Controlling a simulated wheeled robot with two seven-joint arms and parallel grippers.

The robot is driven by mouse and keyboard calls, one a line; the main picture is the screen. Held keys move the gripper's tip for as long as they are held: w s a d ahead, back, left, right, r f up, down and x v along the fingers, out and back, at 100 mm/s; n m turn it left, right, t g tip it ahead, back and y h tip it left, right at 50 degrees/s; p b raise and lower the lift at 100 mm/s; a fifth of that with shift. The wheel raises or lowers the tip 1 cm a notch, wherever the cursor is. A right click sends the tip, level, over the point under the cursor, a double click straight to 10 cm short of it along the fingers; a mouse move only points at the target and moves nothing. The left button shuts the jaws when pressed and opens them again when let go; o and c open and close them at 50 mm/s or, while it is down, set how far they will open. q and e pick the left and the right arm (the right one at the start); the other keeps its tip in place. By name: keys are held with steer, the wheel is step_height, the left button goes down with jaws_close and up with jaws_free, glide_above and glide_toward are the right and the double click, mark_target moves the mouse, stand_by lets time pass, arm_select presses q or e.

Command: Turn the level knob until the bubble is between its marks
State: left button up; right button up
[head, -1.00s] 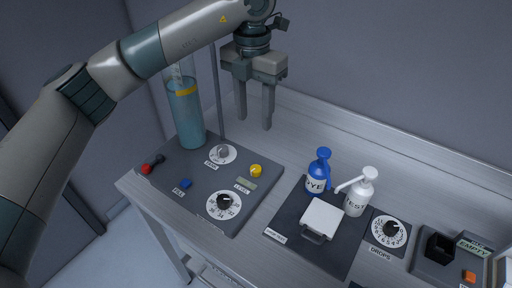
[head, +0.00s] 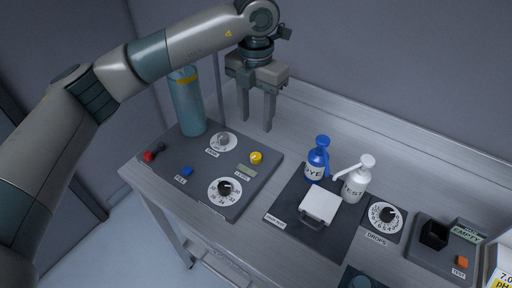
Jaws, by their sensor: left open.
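The yellow level knob (head: 256,157) sits on the dark panel (head: 183,206) on the table. A small level window (head: 247,171) lies just in front of it, beside the LEVEL label; the bubble and its marks are too small to make out. My left gripper (head: 257,125) points down with its two fingers apart and empty. In the picture it is above and behind the yellow knob, not touching it. My right gripper is not in view.
The panel also has a drain dial (head: 223,140), a numbered dial (head: 225,188), a blue button (head: 187,171), a red-ended lever (head: 150,156) and a liquid-filled cylinder (head: 188,105). Blue (head: 317,160) and white (head: 355,182) pump bottles stand right of the panel.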

arm_select(q)
steer(key=p, duration=0.2)
glide_toward(256, 155)
steer(key=shift+s, duration=0.1)
step_height(256, 155, down, 8)
steer(key=shift+r+p, duration=0.25)
steer(key=shift+p, duration=0.7)
steer(key=shift+f, duration=0.35)
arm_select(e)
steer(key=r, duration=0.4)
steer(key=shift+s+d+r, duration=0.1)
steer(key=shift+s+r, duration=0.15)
